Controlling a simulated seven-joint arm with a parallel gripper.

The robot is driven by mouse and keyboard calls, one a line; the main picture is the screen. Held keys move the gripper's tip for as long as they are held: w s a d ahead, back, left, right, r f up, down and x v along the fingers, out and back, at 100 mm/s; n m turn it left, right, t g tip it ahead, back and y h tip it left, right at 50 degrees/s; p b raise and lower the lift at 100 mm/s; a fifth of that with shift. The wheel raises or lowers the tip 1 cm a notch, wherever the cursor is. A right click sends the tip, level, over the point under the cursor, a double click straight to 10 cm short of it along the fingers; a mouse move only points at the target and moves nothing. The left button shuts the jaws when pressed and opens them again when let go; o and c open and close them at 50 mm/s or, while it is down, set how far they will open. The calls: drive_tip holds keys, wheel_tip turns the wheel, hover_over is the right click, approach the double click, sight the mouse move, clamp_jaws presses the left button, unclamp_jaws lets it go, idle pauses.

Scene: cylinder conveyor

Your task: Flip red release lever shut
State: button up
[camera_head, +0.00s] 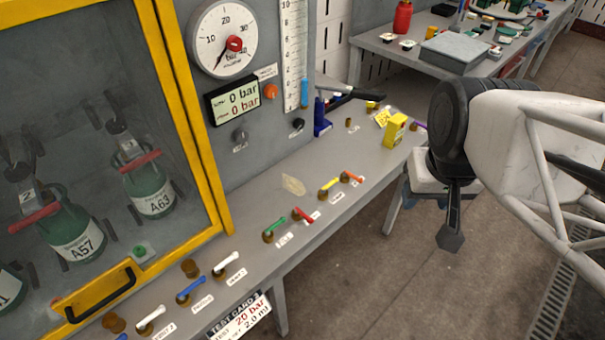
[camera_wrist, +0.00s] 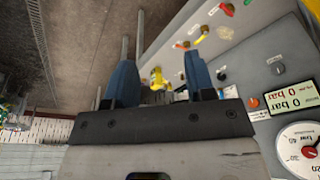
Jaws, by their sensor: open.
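The red lever (camera_head: 303,215) sits on a brass-coloured valve near the front edge of the grey bench, between the green lever (camera_head: 274,228) and the yellow lever (camera_head: 330,187). Its handle points down and right in the head view. The red lever also shows at the top of the wrist view (camera_wrist: 229,10). My gripper (camera_head: 452,225) hangs to the right of the bench, over the floor, well apart from the lever. In the wrist view its two blue fingers (camera_wrist: 160,80) stand wide apart with nothing held between them.
An orange lever (camera_head: 352,178), a blue lever (camera_head: 190,289) and white levers (camera_head: 226,265) line the bench edge. A yellow box (camera_head: 395,130) stands at the far end. A yellow-framed cabinet (camera_head: 215,190) with green cylinders rises at left. The floor (camera_head: 400,285) right of the bench is clear.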

drive_tip(key=shift+w+a+f, duration=0.15)
drive_tip(key=shift+w+f, duration=0.05)
drive_tip(key=c, duration=0.7)
drive_tip(key=shift+w+a+f+n, duration=0.1)
drive_tip(key=shift+w+f+n, duration=0.05)
drive_tip(key=shift+n, duration=0.25)
clamp_jaws()
drive_tip(key=w+a+f+n+h, duration=0.6)
drive_tip(key=w+a+f+n, duration=0.3)
drive_tip(key=a+f+n, duration=0.35)
drive_tip(key=a+f+n+t, duration=0.2)
drive_tip(key=a+f+n, duration=0.4)
drive_tip(key=a+n, duration=0.1)
drive_tip(key=a+f+n+t+h, duration=0.1)
drive_tip(key=a+f+n+t, duration=0.1)
drive_tip(key=a+f+n, duration=0.4)
drive_tip(key=a+n, duration=0.1)
drive_tip(key=a, duration=0.2)
drive_tip(key=shift+a+f+t, duration=0.25)
drive_tip(key=shift+t, duration=0.15)
